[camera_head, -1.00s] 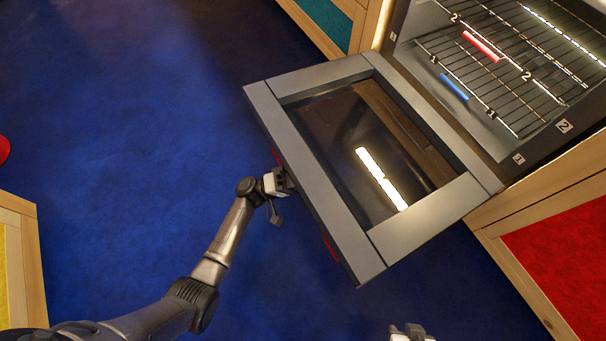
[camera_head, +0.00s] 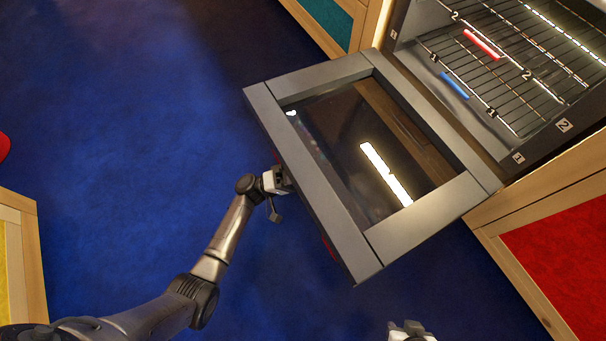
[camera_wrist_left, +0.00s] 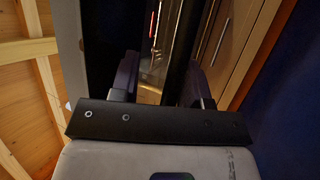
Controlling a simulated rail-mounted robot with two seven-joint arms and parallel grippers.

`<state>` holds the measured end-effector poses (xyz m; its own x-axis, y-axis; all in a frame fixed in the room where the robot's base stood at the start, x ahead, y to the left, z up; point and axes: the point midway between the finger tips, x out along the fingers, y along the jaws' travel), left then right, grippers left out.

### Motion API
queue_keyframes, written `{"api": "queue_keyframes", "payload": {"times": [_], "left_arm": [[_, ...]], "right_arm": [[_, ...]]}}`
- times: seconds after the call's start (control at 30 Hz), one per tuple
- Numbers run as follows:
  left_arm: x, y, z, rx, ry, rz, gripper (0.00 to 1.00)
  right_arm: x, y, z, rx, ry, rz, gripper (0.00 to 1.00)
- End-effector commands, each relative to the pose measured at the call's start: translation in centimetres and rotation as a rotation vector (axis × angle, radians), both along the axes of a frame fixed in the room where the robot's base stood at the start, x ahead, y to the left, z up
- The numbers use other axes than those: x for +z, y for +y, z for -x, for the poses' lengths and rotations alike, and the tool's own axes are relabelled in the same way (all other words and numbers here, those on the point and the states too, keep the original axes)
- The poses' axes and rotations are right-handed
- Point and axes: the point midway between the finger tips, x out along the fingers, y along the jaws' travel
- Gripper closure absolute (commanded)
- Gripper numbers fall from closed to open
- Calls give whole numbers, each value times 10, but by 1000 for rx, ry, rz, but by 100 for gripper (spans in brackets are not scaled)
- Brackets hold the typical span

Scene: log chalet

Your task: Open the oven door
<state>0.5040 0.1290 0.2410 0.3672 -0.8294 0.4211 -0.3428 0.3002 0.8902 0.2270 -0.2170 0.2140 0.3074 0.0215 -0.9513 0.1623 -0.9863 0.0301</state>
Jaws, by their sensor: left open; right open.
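The oven door (camera_head: 404,235) is swung down and lies open, close to level, with its dark glass (camera_head: 345,150) facing up. Part of a red strip (camera_head: 328,250) shows along the door's outer edge. My left gripper (camera_head: 284,181) is at that outer edge. Its fingers are partly hidden by the door in the head view. In the left wrist view the two fingers (camera_wrist_left: 165,78) stand apart, with the door's dark edge and glass just beyond; I cannot tell whether they touch it. My right gripper (camera_head: 410,331) is open at the bottom edge, away from the door.
The oven cavity (camera_head: 490,70) is exposed, with wire racks holding a red bar (camera_head: 482,44) and a blue bar (camera_head: 454,85). Wooden cabinets with a red panel (camera_head: 560,250) and a teal panel (camera_head: 330,20) flank the oven. The blue floor (camera_head: 120,130) is clear.

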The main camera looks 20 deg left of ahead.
Motion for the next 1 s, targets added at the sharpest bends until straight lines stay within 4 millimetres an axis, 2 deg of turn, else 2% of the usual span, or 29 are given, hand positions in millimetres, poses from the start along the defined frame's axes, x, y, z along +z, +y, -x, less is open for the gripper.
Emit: {"api": "queue_keyframes", "payload": {"times": [0.3, 0.6, 0.8, 1.0], "left_arm": [[-22, 48, 20, 4, 4, -3, 58], [-45, 91, 40, 3, 4, -2, 58], [-54, 105, 47, 1, 3, -2, 58], [-56, 111, 49, 1, 3, -2, 58]], "right_arm": [[13, -2, 0, 3, 0, 5, 57], [17, -3, 0, 7, 1, 9, 57], [18, -2, 0, 6, 1, 7, 57], [18, -2, 0, 3, 1, 6, 57]]}}
